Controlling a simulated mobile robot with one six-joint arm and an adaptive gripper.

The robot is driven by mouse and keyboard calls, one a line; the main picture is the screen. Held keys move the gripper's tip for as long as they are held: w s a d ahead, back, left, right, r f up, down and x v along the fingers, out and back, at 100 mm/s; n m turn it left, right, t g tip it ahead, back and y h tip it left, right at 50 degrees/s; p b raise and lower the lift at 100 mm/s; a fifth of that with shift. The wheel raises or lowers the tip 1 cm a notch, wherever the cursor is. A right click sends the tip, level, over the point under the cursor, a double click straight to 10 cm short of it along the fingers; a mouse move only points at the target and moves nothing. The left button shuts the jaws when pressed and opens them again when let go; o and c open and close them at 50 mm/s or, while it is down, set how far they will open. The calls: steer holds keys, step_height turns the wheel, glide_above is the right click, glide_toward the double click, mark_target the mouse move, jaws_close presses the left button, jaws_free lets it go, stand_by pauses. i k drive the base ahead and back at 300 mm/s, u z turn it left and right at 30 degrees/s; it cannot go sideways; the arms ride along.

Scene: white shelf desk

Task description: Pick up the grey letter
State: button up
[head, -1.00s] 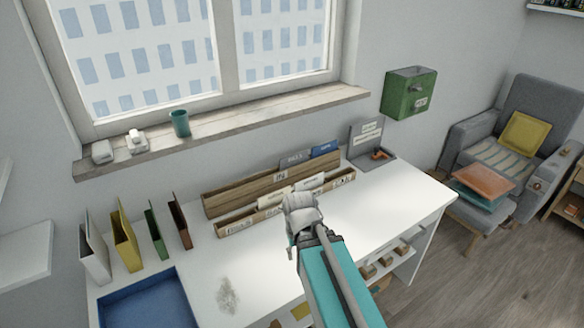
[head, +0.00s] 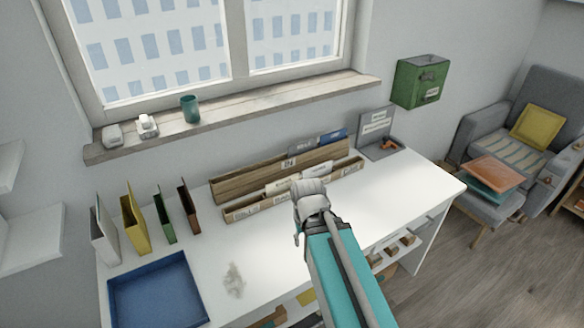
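A grey letter or card (head: 303,146) with dark lettering stands in the back row of the wooden letter rack (head: 235,185) on the white desk. A blue one (head: 333,137) stands to its right. White letters (head: 284,185) stand in the lower front row. My gripper (head: 312,188) is in front of the rack, overlapping its front row in the picture. The gripper is seen from behind, so its fingertips are hidden. I cannot tell whether it touches anything, and no held object shows.
The desk (head: 415,188) is clear right of my arm. A blue tray (head: 157,290) and several upright binders (head: 133,226) are at the left. A grey stand (head: 376,130) is at the back right. A green box (head: 419,82) hangs on the wall.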

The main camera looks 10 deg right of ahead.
mark_target(294, 151)
steer(key=k, duration=0.65)
steer(key=z, duration=0.3)
steer(key=i, duration=1.55)
steer(key=u, duration=0.15)
